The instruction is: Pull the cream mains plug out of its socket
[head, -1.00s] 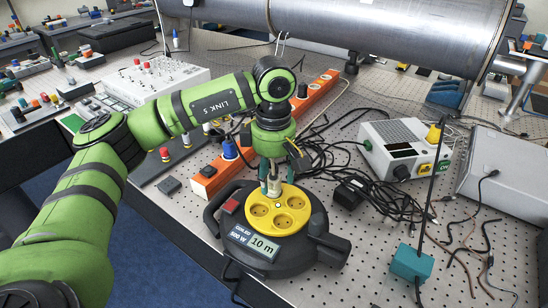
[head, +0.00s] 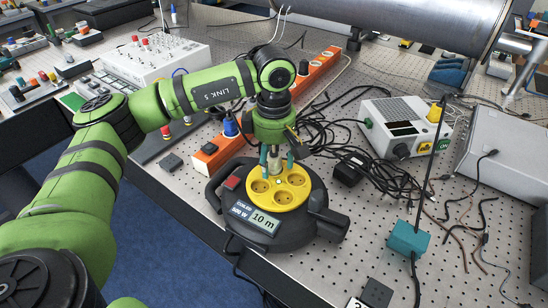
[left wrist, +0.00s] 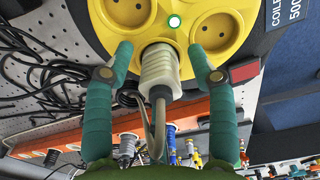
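The cream plug (left wrist: 160,70) is seated in a socket of the yellow socket face (left wrist: 175,32) in the left wrist view, its grey cable curving away towards the gripper. In the head view the plug (head: 274,168) is partly hidden by my gripper at the back of the yellow socket face (head: 279,188) on the black cable reel (head: 262,232). My left gripper (left wrist: 161,62) is open, one green finger on each side of the plug, with a visible gap on both sides. It also shows in the head view (head: 277,160). My right gripper is not in view.
An orange socket strip (head: 311,82) with plugs runs behind the reel. Black cables (head: 325,130) lie tangled to its right. A white instrument (head: 404,126) and a teal block with a rod (head: 408,239) stand further right.

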